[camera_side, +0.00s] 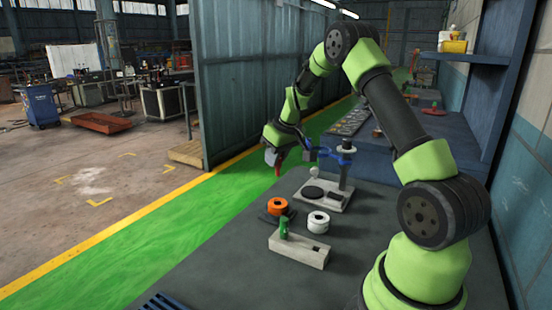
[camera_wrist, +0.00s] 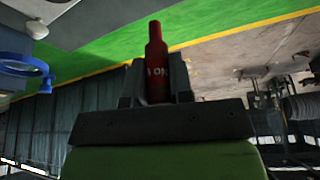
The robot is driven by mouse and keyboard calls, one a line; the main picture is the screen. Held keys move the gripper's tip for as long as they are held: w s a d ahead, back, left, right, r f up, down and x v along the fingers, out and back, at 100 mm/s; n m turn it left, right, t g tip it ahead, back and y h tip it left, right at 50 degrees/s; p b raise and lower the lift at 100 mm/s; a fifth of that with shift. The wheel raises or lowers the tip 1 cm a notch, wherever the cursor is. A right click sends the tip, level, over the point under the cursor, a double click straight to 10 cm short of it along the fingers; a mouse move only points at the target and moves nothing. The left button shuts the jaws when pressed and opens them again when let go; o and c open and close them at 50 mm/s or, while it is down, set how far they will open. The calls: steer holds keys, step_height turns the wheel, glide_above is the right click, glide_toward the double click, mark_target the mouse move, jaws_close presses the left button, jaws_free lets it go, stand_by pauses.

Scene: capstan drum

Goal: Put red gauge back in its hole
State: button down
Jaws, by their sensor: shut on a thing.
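The red gauge (camera_wrist: 156,52) is a slim red cylinder with a narrower end and pale lettering. My gripper (camera_wrist: 157,82) is shut on it in the wrist view. In the side view my gripper (camera_side: 273,156) is in the air beyond the bench, left of the blue arm, and the red gauge (camera_side: 279,169) shows below it, slightly tilted. A pale block (camera_side: 299,251) lies on the near bench. A green gauge (camera_side: 283,227) stands upright at its left end, and a dark square opening (camera_side: 316,248) shows near its right end.
An orange spool (camera_side: 277,206) and a white spool (camera_side: 318,222) stand behind the block. Farther back, a pale base plate (camera_side: 325,196) carries a black disc and a post with a blue bracket (camera_side: 334,153).

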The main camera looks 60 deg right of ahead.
step_height(320, 180, up, 5)
steer(key=shift+w+f, duration=0.1)
steer(key=shift+s+a, duration=0.25)
steer(key=s+a+m+g+h, duration=0.1)
steer(key=s+a+m+g, duration=0.35)
steer(key=s+m, duration=0.6)
steer(key=s+a+m+g, duration=0.4)
steer(key=s+a+m, duration=0.15)
steer(key=m, duration=1.05)
step_height(320, 180, down, 12)
steer(key=shift+s+r, duration=0.2)
steer(key=shift+s, duration=0.05)
steer(key=shift+m, duration=0.25)
steer(key=shift+d+f, duration=0.1)
steer(key=shift+f, duration=2.1)
stand_by(1.5)
